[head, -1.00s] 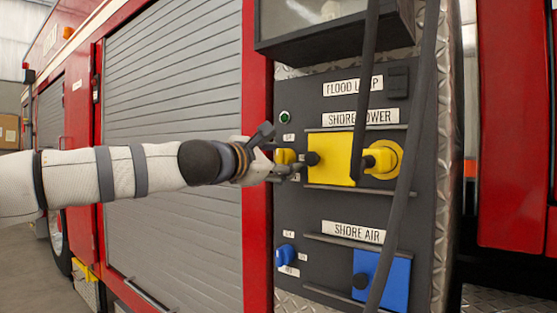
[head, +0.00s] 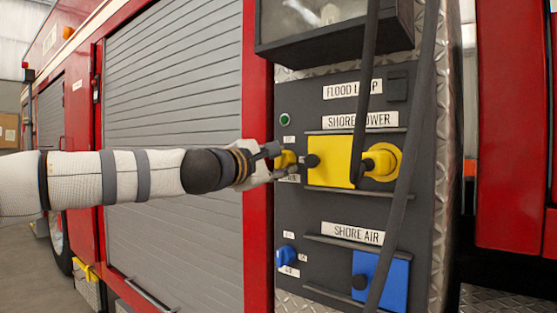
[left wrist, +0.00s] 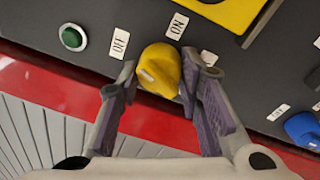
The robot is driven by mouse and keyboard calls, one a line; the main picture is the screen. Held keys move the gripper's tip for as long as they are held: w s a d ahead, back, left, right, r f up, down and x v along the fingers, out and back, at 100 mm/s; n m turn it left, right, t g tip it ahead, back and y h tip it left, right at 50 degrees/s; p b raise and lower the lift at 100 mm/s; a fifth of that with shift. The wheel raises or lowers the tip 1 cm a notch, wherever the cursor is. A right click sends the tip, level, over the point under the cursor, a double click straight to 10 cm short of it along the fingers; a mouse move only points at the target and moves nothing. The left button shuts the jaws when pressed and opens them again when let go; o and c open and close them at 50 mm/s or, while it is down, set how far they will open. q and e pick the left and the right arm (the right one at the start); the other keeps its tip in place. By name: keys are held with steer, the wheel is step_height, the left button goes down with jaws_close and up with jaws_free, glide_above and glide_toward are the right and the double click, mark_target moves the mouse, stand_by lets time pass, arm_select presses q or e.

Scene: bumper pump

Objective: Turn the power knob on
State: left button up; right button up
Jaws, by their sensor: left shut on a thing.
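The yellow power knob (head: 287,158) is on the dark panel, left of the yellow shore power cover (head: 331,160). My left gripper (head: 277,161) reaches it from the left and is shut on it. In the left wrist view, the knob (left wrist: 160,70) sits between the two fingertips of my left gripper (left wrist: 158,74), with a small white mark on its face. An OFF label (left wrist: 119,43) is to its upper left and an ON label (left wrist: 177,26) just above it. Another label beside the right finger is partly hidden. My right gripper is not in view.
A green round light (head: 285,119) is above the knob. A blue knob (head: 285,255) and blue shore air cover (head: 381,281) are lower on the panel. Dark hoses (head: 405,190) hang in front of the panel at the right. A grey roller shutter (head: 175,90) is behind my arm.

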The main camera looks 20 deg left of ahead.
arm_select(q)
steer(key=m, duration=0.6)
steer(key=shift+m, duration=0.4)
steer(key=m, duration=0.3)
steer(key=shift+m+h, duration=0.7)
steer(key=shift+m, duration=1.6)
steer(key=shift+r, duration=0.1)
steer(key=o, duration=1.2)
steer(key=shift+a, duration=0.1)
steer(key=shift+c, duration=0.2)
steer(key=v, duration=1.2)
